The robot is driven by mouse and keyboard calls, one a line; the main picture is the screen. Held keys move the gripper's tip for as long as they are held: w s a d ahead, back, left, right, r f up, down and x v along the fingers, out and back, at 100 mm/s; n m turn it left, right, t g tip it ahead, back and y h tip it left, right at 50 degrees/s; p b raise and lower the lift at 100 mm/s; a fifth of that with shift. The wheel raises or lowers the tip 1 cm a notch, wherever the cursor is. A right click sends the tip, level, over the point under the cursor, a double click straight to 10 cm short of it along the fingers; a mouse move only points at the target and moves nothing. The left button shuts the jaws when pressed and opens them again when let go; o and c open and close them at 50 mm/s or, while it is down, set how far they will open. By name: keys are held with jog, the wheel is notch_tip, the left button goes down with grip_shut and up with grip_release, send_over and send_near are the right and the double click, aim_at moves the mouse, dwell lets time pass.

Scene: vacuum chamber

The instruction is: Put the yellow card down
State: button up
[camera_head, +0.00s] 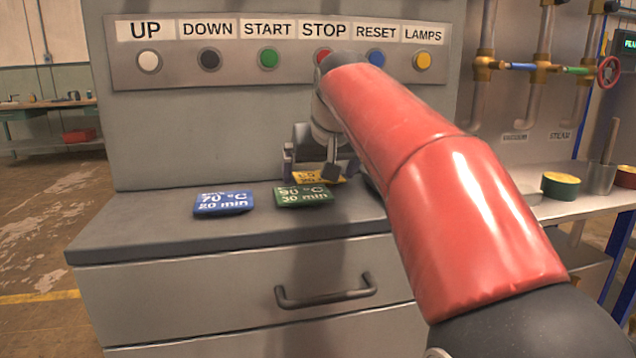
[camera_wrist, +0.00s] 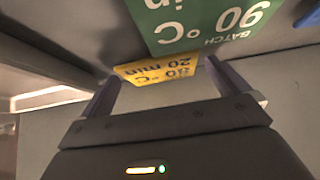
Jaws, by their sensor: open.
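The yellow card (camera_head: 318,177) lies at the back of the grey counter, behind the green card, and is partly hidden by my gripper in the head view. In the wrist view the yellow card (camera_wrist: 157,69) shows between the two fingers of my gripper (camera_wrist: 160,85). My gripper (camera_head: 313,172) is open, with its fingers on either side of the card. I cannot tell whether a finger touches it. The green card (camera_head: 303,196) reads 90 °C, 30 min. It also shows in the wrist view (camera_wrist: 200,22), close to the yellow card.
A blue card (camera_head: 223,203) lies left of the green card. The grey counter (camera_head: 140,232) is bare at its left and front. An upright panel with a row of buttons (camera_head: 268,58) stands behind. A drawer handle (camera_head: 326,292) sticks out below. My arm hides the counter's right part.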

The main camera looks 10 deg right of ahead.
jog(key=shift+w+f, duration=0.25)
jog(key=shift+f, duration=0.05)
jog(key=shift+c, duration=0.4)
jog(key=c, duration=0.9)
jog(key=shift+r, duration=0.15)
